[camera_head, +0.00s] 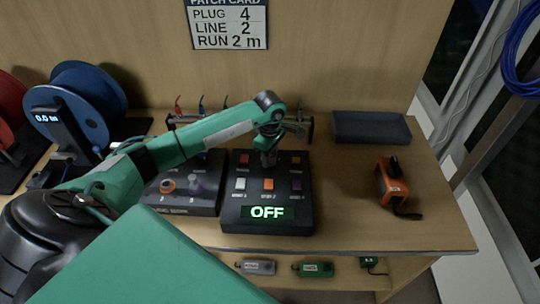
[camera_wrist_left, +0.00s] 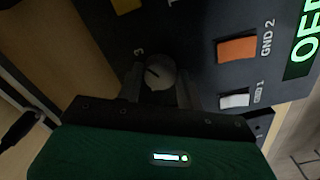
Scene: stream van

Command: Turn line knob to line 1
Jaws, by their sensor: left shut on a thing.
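The black control box (camera_head: 230,213) stands on the wooden bench with a lit display (camera_head: 267,212) reading OFF. It carries several coloured buttons. My left gripper (camera_head: 268,160) reaches down onto the upper middle of this box. In the left wrist view a round grey knob (camera_wrist_left: 158,72) with a dark pointer line sits between the fingers of my left gripper (camera_wrist_left: 158,88), which is shut on it. A small mark like a 3 shows near the knob; its other marks are hidden or unreadable. Orange (camera_wrist_left: 237,49) and white (camera_wrist_left: 234,101) buttons beside it are labelled GND 2 and GND 1.
A second dark box (camera_head: 180,203) stands left of the control box, partly behind my arm. An orange device (camera_head: 391,181) and a grey tray (camera_head: 371,128) lie to the right. A blue reel (camera_head: 88,100) stands left. The wall card (camera_head: 229,24) reads PLUG 4, LINE 2, RUN 2 m.

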